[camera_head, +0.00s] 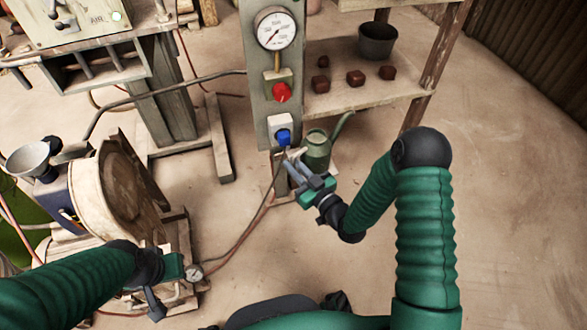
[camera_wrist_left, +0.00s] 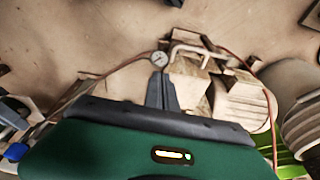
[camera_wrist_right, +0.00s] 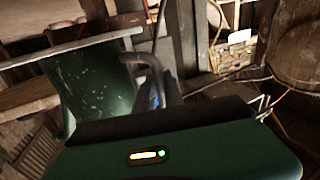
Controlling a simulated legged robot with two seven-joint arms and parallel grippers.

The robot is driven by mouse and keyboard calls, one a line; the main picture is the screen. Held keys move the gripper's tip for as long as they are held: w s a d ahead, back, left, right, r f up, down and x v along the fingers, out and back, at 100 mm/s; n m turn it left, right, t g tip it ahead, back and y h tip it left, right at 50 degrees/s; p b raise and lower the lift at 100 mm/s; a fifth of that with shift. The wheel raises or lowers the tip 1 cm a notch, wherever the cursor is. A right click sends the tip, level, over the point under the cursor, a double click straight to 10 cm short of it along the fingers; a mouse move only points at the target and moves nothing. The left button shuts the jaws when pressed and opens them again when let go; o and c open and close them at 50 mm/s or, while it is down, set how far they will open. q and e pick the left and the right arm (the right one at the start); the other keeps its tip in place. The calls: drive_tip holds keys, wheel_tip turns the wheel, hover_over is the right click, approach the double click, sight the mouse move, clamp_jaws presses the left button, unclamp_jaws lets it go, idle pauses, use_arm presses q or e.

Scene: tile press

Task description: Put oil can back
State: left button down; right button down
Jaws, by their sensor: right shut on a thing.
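The green oil can (camera_head: 317,150) has a long spout pointing up to the right. It is beside the grey gauge post, just in front of the lower shelf. My right gripper (camera_head: 296,172) is shut on the can's handle, which shows between the fingers in the right wrist view (camera_wrist_right: 146,66). The can's body (camera_wrist_right: 88,82) fills the left of that view. I cannot tell whether its base rests on anything. My left gripper (camera_head: 155,304) is low at the left, empty, its fingers together in the left wrist view (camera_wrist_left: 162,92).
The wooden shelf (camera_head: 350,100) holds a dark bucket (camera_head: 377,41) and several red-brown blocks. The gauge post (camera_head: 262,90) carries a red knob (camera_head: 281,92) and a blue knob (camera_head: 284,137). A drum machine (camera_head: 130,190) stands at the left. Hoses cross the floor; the right floor is clear.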

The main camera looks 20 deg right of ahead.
drive_tip(key=c, duration=1.5)
unclamp_jaws()
drive_tip(key=shift+o, duration=0.2)
drive_tip(key=shift+s, duration=0.1)
drive_tip(key=s+d+r+g+h+p, duration=0.2)
drive_tip(key=s+d+g+h+p, duration=0.4)
drive_tip(key=s+g, duration=0.35)
drive_tip(key=s+r+m+g, duration=0.2)
drive_tip(key=s, duration=0.5)
drive_tip(key=s+a+r+m+g, duration=0.1)
drive_tip(key=s+r+m+g, duration=0.1)
drive_tip(key=s, duration=0.5)
drive_tip(key=shift+a+r+m+g, duration=0.2)
drive_tip(key=shift+r+m+g, duration=0.15)
drive_tip(key=shift+r, duration=0.45)
